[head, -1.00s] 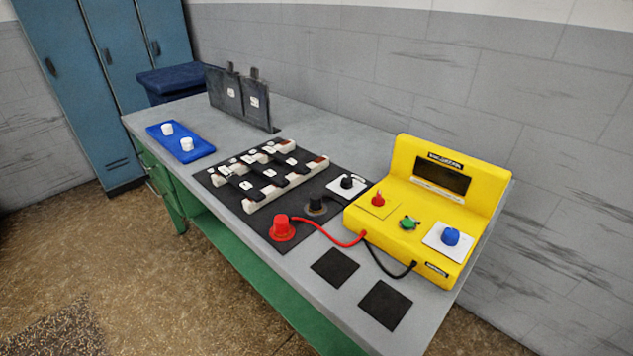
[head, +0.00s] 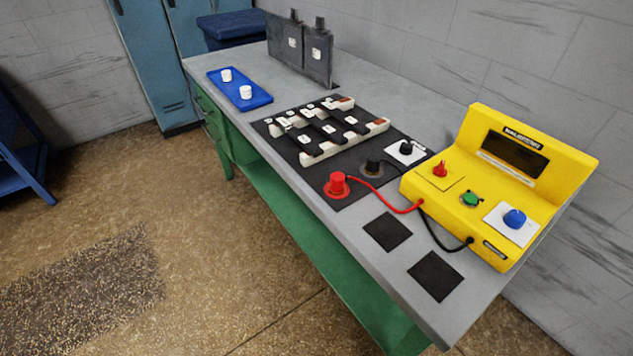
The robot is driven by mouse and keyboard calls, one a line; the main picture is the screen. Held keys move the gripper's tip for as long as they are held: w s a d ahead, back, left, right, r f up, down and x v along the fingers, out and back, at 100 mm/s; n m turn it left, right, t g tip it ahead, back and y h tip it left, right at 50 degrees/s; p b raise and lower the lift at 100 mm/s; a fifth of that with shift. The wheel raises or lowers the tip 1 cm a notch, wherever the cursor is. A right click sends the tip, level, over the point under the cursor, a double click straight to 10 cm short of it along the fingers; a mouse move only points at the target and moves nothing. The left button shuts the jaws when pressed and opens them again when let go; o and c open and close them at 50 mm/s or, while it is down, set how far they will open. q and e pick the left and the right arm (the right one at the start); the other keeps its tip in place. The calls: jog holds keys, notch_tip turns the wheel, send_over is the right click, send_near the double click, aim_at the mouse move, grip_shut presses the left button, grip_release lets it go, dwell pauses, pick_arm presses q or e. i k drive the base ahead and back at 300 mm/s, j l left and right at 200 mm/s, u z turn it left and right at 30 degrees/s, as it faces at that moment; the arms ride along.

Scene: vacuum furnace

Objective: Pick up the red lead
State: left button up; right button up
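The red lead (head: 337,185) has a red cylindrical plug with a wider base. It stands upright on the front part of the black mat (head: 262,128) on the workbench. Its red cable (head: 385,201) runs to the front of the yellow instrument (head: 522,212). A black lead (head: 373,167) stands just behind it, to the right, with a black cable to the same instrument. Neither of my grippers is in the head view.
The grey bench top (head: 400,296) also carries a blue tray (head: 258,98) with two white knobs, a white-and-black block assembly (head: 345,142), dark upright plates (head: 300,52) and two black square pads (head: 387,232). A blue frame (head: 20,150) stands at far left. Brown floor is open before the bench.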

aim_at(338, 185)
jog(key=i+j+z, duration=0.2)
jog(key=j+z, duration=0.25)
jog(key=i+j+z, duration=0.15)
jog(key=j+z, duration=1.7)
jog(key=k+j+z, duration=0.25)
jog(key=j+z, duration=0.25)
